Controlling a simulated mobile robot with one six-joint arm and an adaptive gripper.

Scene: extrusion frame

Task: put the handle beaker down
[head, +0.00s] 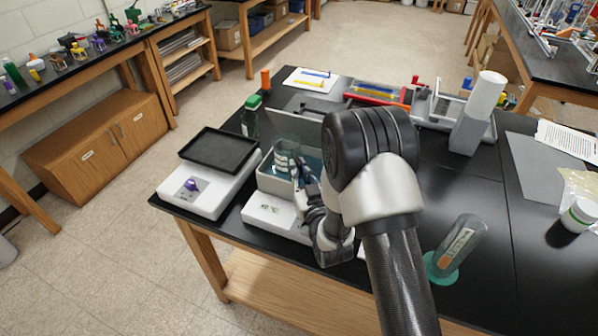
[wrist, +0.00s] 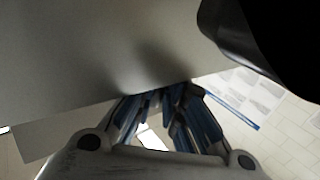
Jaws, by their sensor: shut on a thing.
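The handle beaker (head: 287,158) is a clear glass vessel with pale markings. In the head view it is at the open chamber of a light grey bench device (head: 270,212), in front of its raised grey panel (head: 312,128). My gripper (head: 301,180) is shut on it from the right, and my arm hides part of the device. I cannot tell whether the beaker's base touches the chamber floor. In the wrist view my gripper's fingers (wrist: 165,105) are close to a large grey surface (wrist: 100,60), and the beaker cannot be made out.
A white balance with a black tray (head: 218,150) stands close on the left. A green-capped bottle (head: 250,117) is behind. The black bench front between arm and cylinder is mostly clear.

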